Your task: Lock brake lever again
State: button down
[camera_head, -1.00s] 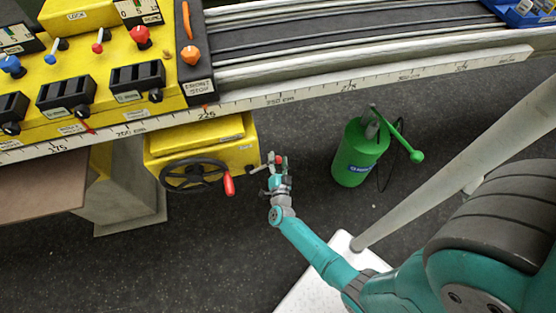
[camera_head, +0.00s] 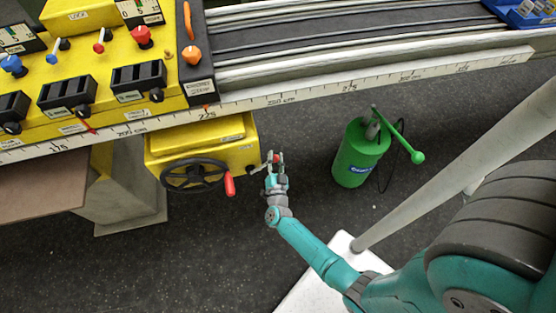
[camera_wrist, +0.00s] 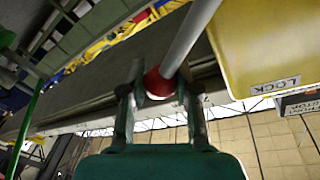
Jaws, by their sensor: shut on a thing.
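The brake lever ends in a red knob (camera_wrist: 158,84) on a grey rod (camera_wrist: 190,38) in the wrist view. It comes off the side of the yellow box (camera_head: 200,150), beside a black handwheel with a red handle. My gripper (camera_head: 274,158) is at the right of this box, shut on the red knob. In the wrist view my gripper's two fingers (camera_wrist: 158,92) stand on either side of the knob. A LOCK label (camera_wrist: 276,86) shows on the yellow box face beside the rod. In the head view the fingers partly hide the knob.
A green canister (camera_head: 357,158) with a green lever stands on the floor to the right. The handwheel (camera_head: 193,176) is left of my gripper. A long rail with a ruler (camera_head: 300,95) runs above.

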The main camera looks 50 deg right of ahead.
jog(key=shift+w+a+r+n+t, duration=0.35)
jog(key=shift+a+r+n, duration=0.25)
jog(key=shift+r+n, duration=0.4)
jog(key=shift+f, duration=0.15)
